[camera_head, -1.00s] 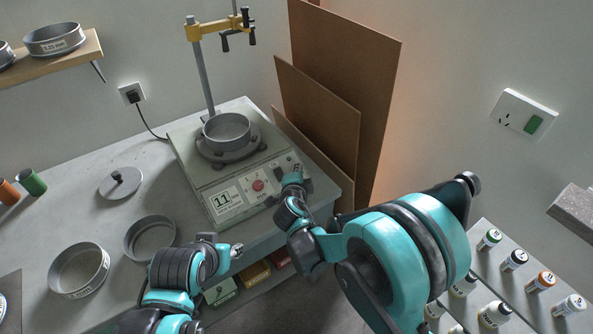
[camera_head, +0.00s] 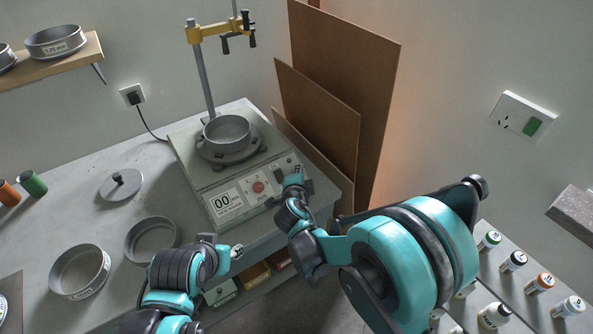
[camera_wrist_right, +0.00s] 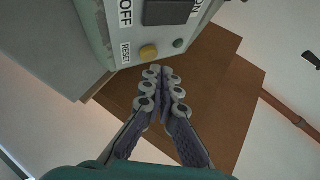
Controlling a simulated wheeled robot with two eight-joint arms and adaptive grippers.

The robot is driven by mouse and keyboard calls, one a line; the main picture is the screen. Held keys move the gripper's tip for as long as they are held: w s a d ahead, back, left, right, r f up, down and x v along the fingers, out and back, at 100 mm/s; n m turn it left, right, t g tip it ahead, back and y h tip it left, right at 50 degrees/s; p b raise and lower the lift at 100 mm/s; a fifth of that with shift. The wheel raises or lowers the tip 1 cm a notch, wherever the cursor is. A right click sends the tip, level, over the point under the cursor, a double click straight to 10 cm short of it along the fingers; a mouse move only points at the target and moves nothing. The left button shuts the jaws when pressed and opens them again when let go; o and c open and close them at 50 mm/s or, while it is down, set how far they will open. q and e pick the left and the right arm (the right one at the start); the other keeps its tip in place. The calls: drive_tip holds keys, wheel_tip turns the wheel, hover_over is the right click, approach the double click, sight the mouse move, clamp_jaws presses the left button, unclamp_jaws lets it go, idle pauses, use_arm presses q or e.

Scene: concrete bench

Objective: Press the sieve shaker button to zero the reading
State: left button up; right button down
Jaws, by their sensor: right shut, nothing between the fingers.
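The sieve shaker (camera_head: 185,160) stands on the bench with a sieve (camera_head: 226,132) on top. Its display (camera_head: 223,203) reads 00, beside a red knob (camera_head: 258,187). In the right wrist view its panel shows a yellow button (camera_wrist_right: 148,52) next to the RESET label, a small green button (camera_wrist_right: 178,43) and a dark switch between OFF and ON. My right gripper (camera_wrist_right: 160,71) is shut and empty, its tips just short of the yellow button; contact is not clear. In the head view my right gripper (camera_head: 293,172) is at the panel's right end. My left gripper (camera_head: 238,250) is before the bench edge, its fingers unclear.
Loose sieves (camera_head: 79,270) and a lid (camera_head: 120,184) lie on the bench at left. Brown boards (camera_head: 340,90) lean behind the shaker's right side. Bottles (camera_head: 541,281) stand at lower right. Small bins (camera_head: 221,291) sit under the bench.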

idle(0.3)
drive_tip(key=r+p, duration=0.1)
drive_tip(key=s+d+r+p, duration=0.1)
drive_tip(key=r, duration=0.1)
drive_tip(key=s+r+p, duration=0.1)
drive_tip(key=shift+s+d+r, duration=0.1)
drive_tip(key=shift+d+r, duration=0.05)
drive_tip(key=shift+d, duration=0.15)
idle(0.8)
